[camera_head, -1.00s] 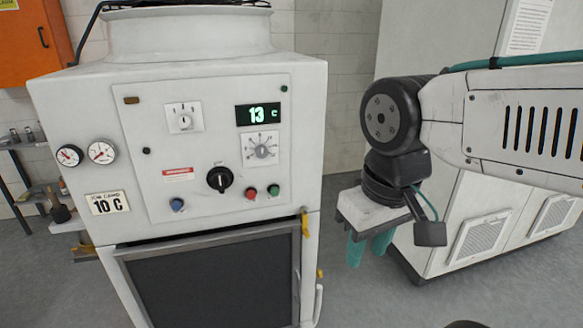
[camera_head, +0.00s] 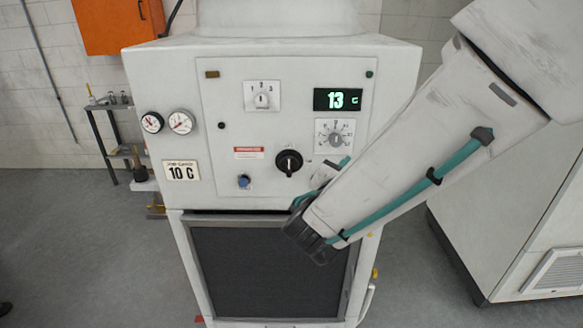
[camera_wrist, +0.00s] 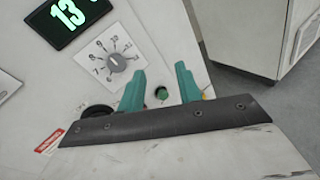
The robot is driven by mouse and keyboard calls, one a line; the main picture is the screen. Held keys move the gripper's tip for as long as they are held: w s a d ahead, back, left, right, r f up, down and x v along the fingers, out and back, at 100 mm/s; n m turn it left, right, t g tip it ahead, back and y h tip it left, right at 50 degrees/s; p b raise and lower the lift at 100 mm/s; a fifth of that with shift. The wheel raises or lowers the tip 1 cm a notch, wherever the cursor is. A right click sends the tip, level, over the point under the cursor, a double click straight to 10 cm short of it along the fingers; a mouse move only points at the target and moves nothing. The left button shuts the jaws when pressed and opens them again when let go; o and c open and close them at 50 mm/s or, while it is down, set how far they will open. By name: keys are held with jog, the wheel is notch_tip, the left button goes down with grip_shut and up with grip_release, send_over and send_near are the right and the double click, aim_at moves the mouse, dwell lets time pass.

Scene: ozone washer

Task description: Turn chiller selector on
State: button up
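The chiller's white control panel (camera_head: 215,130) faces me. A black rotary selector (camera_head: 289,162) with an upright white mark sits low on it; I cannot read its label to confirm it is the chiller selector. In the wrist view its dark edge (camera_wrist: 94,112) shows left of the fingers, partly hidden by my gripper. My gripper (camera_wrist: 160,87) is open and empty, its two teal fingers apart, with a green button (camera_wrist: 161,93) seen between them. In the head view my arm mostly hides the gripper at the panel's lower right.
A display (camera_head: 338,99) reads 13 C. A 1-2-3 knob (camera_head: 262,96) and a white dial (camera_head: 334,134) sit above. A blue button (camera_head: 244,181) is lower left; two gauges (camera_head: 181,122) are farther left. A large white cabinet (camera_head: 520,220) stands right.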

aim_at(289, 164)
jog(key=a+f+n+t+y, duration=0.35)
jog(key=a+n+y, duration=0.5)
jog(key=a, duration=0.55)
jog(key=shift+h, duration=0.45)
jog(key=w, duration=0.8)
jog(key=shift+d+f, duration=0.3)
jog(key=shift+d, duration=0.05)
grip_shut()
